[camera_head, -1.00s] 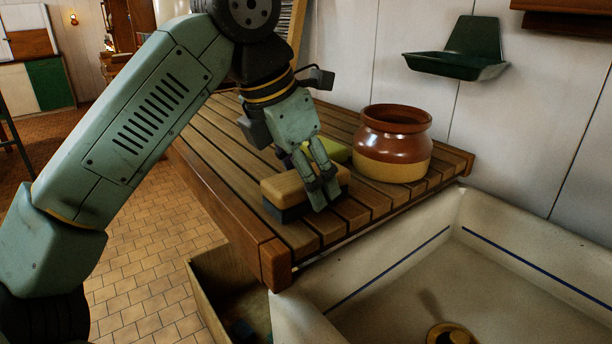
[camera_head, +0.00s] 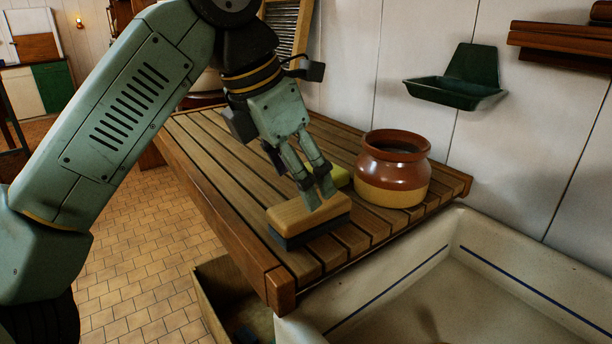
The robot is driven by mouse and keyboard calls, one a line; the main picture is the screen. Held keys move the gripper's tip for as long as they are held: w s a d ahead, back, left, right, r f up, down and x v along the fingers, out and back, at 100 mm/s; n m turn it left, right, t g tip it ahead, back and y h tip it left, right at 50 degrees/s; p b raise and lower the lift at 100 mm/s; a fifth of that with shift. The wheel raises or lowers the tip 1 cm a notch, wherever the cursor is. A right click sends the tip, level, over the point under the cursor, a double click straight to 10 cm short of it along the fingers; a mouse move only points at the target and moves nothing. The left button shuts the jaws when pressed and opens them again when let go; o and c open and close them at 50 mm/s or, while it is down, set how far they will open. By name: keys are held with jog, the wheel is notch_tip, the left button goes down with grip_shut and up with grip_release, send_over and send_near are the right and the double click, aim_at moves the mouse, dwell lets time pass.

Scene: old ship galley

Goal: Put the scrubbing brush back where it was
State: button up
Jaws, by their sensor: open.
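The scrubbing brush (camera_head: 300,222) has a pale wooden block with dark bristles below. It lies bristles down on the slatted wooden draining board (camera_head: 215,180), near the board's front end by the sink. My gripper (camera_head: 318,196) is open and empty, with its fingertips just above and behind the brush. From this angle I cannot tell whether a fingertip still touches the block. A yellow-green thing (camera_head: 341,176), perhaps a sponge, lies behind the fingers and is partly hidden by them.
A brown and tan crock (camera_head: 393,180) stands on the board right of my gripper. A white sink (camera_head: 480,290) lies at the front right. A green wall tray (camera_head: 455,92) hangs on the wall above. A washboard (camera_head: 288,32) stands at the back. The board's left slats are clear.

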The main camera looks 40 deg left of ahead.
jog(key=p+v, duration=0.3)
jog(key=v, duration=0.2)
jog(key=shift+s+a+r, duration=0.1)
jog(key=shift+s+r, duration=0.05)
jog(key=shift+r, duration=0.25)
